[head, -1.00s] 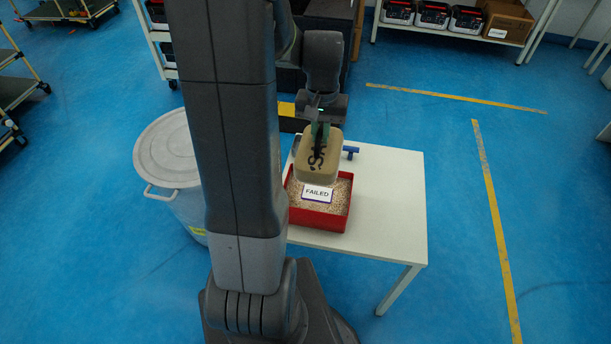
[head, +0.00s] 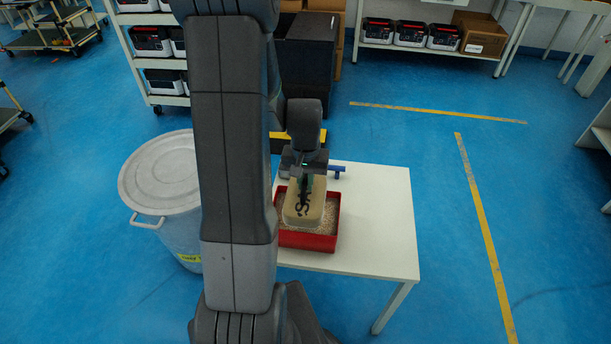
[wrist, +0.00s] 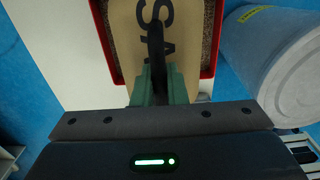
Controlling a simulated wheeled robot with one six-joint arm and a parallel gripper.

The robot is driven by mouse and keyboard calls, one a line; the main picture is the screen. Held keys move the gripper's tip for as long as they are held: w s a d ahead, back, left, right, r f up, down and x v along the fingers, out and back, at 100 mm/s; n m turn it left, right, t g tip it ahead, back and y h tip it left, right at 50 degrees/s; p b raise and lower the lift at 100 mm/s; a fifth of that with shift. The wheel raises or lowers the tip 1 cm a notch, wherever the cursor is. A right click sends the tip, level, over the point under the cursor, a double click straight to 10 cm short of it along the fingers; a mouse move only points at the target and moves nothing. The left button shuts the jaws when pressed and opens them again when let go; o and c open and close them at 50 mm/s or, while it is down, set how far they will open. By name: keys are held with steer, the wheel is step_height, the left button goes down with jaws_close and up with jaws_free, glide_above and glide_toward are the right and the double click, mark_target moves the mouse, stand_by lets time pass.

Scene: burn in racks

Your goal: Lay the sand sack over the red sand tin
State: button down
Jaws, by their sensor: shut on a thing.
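The sand sack (head: 303,211) is a tan block with black lettering and a dark handle. It is at the red sand tin (head: 308,241), over its middle, with sand showing around it. My gripper (head: 306,180) is shut on the sack's handle from above. In the wrist view the green fingers (wrist: 158,84) close on the dark handle, and the sack (wrist: 127,45) lies between the tin's red walls (wrist: 209,72). I cannot tell whether the sack rests on the sand or hangs just above it. The FAILED label seen earlier is hidden.
The red tin stands on a white table (head: 375,225). A grey lidded bin (head: 165,215) stands left of the table. A blue-handled item (head: 338,170) lies behind the tin. The table's right part is clear. Shelves with several black-and-white units (head: 410,34) stand at the back.

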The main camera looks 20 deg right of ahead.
steer(key=shift+f+b, duration=0.45)
steer(key=shift+b, duration=0.05)
steer(key=c, duration=1.5)
jaws_free()
steer(key=shift+o, duration=0.2)
steer(key=shift+r, duration=0.1)
step_height(320, 180, up, 13)
steer(key=p, duration=0.1)
step_height(320, 180, down, 14)
steer(key=shift+r+b, duration=0.2)
steer(key=shift+b, duration=0.45)
steer(key=shift+r+p, duration=0.45)
steer(key=shift+r, duration=0.05)
steer(key=shift+f, duration=0.1)
